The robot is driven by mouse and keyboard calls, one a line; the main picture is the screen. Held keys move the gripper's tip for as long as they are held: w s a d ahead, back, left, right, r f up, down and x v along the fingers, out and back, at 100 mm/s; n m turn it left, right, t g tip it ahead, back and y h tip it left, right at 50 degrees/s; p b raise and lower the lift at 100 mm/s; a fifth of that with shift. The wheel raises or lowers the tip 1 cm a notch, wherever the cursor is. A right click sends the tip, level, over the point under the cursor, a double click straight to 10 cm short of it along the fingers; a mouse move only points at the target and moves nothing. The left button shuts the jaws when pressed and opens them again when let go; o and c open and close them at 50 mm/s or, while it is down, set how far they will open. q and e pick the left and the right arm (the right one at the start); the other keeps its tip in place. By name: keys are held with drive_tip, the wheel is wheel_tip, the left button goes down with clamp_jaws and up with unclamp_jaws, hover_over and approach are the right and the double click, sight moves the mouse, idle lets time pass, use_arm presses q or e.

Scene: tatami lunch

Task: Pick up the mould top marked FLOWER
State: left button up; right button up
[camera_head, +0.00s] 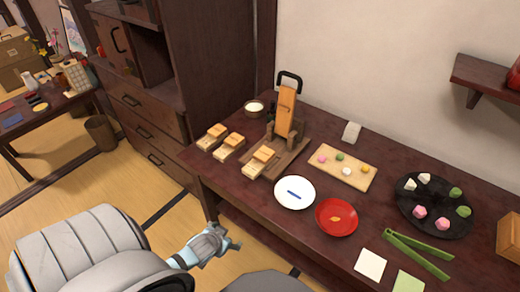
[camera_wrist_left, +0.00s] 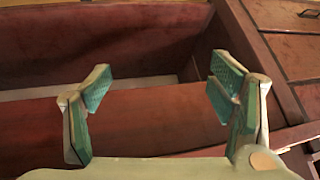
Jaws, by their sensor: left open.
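Three wooden moulds lie at the left part of the dark table, each with a small tan top on a paler base. The left mould top (camera_head: 217,130), the middle mould top (camera_head: 235,139) and the right mould top (camera_head: 265,153) show in the head view. Their marks are too small to read, so I cannot tell which says FLOWER. My left gripper (camera_head: 222,236) is in front of the table's front edge, well short of the moulds. In the left wrist view the left gripper (camera_wrist_left: 160,92) is open with nothing between its fingers. My right gripper is not in view.
A wooden press (camera_head: 286,112) stands right behind the right mould. A white plate (camera_head: 307,201), a red plate (camera_head: 350,225), a sweets board (camera_head: 322,172), a black plate (camera_head: 408,208) and green tongs (camera_head: 420,256) lie further right. A small bowl (camera_head: 254,114) stands behind the moulds.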

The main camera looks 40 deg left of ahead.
use_arm(q)
drive_tip(key=w+r+t, duration=0.2)
drive_tip(key=w+r, duration=0.2)
drive_tip(key=r, duration=0.3)
drive_tip(key=w+r+t, duration=0.2)
drive_tip(key=w+r, duration=0.2)
drive_tip(key=r, duration=0.4)
drive_tip(key=n+t, duration=0.1)
drive_tip(key=t, duration=0.1)
approach(264, 154)
drive_tip(key=b+x, duration=0.6)
drive_tip(key=x, duration=0.2)
drive_tip(key=shift+a+f+b, duration=0.15)
drive_tip(key=shift+b, duration=0.15)
drive_tip(key=shift+w+f, duration=0.1)
drive_tip(key=shift+w, duration=0.35)
drive_tip(key=shift+s, duration=0.1)
drive_tip(key=c, duration=1.3)
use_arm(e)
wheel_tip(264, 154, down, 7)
